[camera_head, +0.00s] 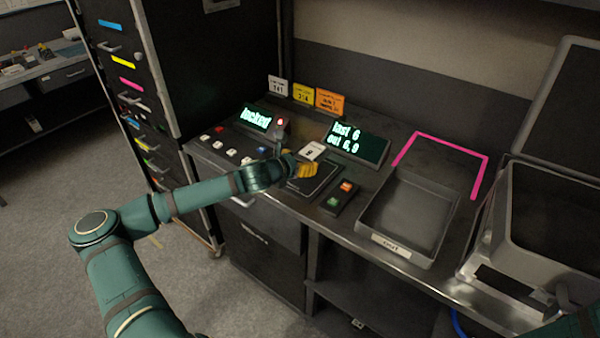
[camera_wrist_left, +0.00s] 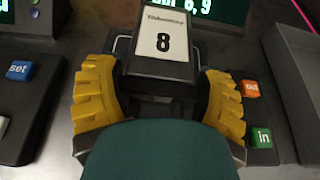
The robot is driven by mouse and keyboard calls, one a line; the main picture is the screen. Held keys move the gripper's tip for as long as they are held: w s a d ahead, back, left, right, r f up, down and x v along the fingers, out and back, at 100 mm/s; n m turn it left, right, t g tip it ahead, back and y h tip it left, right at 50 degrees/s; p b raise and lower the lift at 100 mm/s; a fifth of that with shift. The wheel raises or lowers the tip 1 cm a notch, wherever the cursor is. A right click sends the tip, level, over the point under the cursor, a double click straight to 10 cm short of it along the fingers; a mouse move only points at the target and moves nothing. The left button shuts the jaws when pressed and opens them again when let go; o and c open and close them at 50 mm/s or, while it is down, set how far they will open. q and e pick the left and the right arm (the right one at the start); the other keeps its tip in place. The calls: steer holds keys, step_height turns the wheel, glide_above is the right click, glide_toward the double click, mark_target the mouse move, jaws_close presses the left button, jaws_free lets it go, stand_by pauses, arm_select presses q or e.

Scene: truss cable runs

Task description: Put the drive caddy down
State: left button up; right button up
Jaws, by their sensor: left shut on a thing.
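The drive caddy is a dark block with a white label reading 8 (camera_wrist_left: 164,42). In the head view its pale label (camera_head: 313,151) shows just beyond my left gripper (camera_head: 303,168). In the left wrist view the yellow fingers of my left gripper (camera_wrist_left: 158,78) are shut on the caddy, one on each side. A dark flat pad (camera_head: 322,184) lies on the bench under and beside the gripper. Whether the caddy touches it is hidden by the fingers. My right gripper is not in view.
An empty grey tray (camera_head: 408,215) stands right of a control box with orange and green buttons (camera_head: 340,198). A pink outline (camera_head: 440,142) marks the bench behind it. Two displays, "locked" (camera_head: 257,118) and "last 6, out 6, 9" (camera_head: 357,144), stand behind. A large open case (camera_head: 550,220) is at right.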

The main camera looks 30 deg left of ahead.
arm_select(q)
step_height(320, 180, down, 3)
steer(key=shift+f+b, duration=0.2)
steer(key=shift+b, duration=0.25)
steer(key=o, duration=1.3)
steer(key=shift+c, duration=0.2)
steer(key=shift+s, duration=0.1)
steer(key=p+v, duration=0.2)
steer(key=v, duration=0.9)
steer(key=shift+s+r, duration=0.25)
steer(key=shift+s, duration=0.05)
steer(key=shift+s, duration=0.1)
